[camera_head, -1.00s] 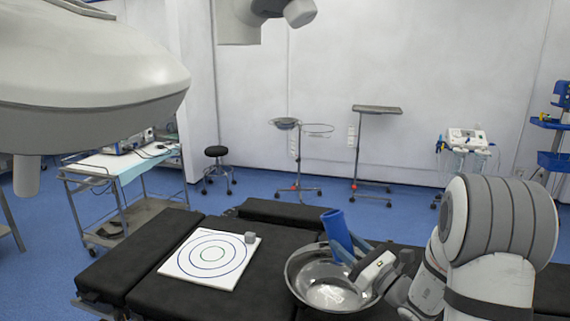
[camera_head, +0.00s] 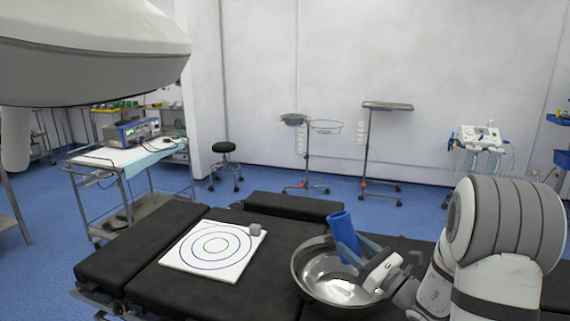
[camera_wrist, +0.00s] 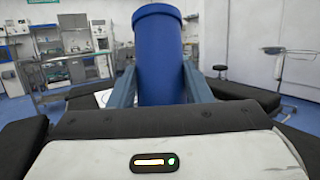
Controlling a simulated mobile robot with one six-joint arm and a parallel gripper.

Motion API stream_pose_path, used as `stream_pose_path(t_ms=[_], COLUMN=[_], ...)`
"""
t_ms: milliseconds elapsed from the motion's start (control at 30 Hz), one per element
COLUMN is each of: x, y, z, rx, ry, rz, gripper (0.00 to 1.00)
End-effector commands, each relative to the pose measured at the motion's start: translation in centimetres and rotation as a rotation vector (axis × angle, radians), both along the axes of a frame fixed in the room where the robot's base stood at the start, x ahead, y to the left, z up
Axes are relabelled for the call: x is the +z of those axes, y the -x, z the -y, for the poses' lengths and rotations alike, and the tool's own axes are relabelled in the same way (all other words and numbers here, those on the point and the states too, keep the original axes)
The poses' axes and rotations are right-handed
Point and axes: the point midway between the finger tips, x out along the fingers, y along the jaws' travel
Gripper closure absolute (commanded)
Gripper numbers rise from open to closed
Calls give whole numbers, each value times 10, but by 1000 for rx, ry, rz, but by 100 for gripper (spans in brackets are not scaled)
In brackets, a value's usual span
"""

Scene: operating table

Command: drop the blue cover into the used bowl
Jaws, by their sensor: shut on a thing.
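The blue cover (camera_head: 343,236) is a blue cylinder, held tilted in my gripper (camera_head: 357,248) at the upper rim of the metal bowl. In the wrist view the cover (camera_wrist: 158,55) stands up between my two blue-grey fingers (camera_wrist: 160,90), which touch it on both sides. The shiny metal bowl (camera_head: 318,285) sits on the black operating table. The cover's lower part and my gripper are above the bowl's far right side. Whether the cover touches the bowl cannot be told.
A large pale overhead unit (camera_head: 90,60) hangs at upper left.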

Motion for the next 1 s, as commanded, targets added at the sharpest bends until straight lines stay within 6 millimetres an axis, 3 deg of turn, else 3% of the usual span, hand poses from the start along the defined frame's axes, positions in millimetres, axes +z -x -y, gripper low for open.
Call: stream_pose_path(t_ms=[167, 200, 500, 767, 1000], x=[1, 1, 1, 0, -11], y=[0, 0, 0, 1, 25], z=[0, 0, 1, 3, 25], rx=[0, 0, -1, -2, -6], ry=[0, 0, 0, 0, -1], rz=[0, 0, 0, 0, -1], gripper=[88, 54, 30, 30, 30])
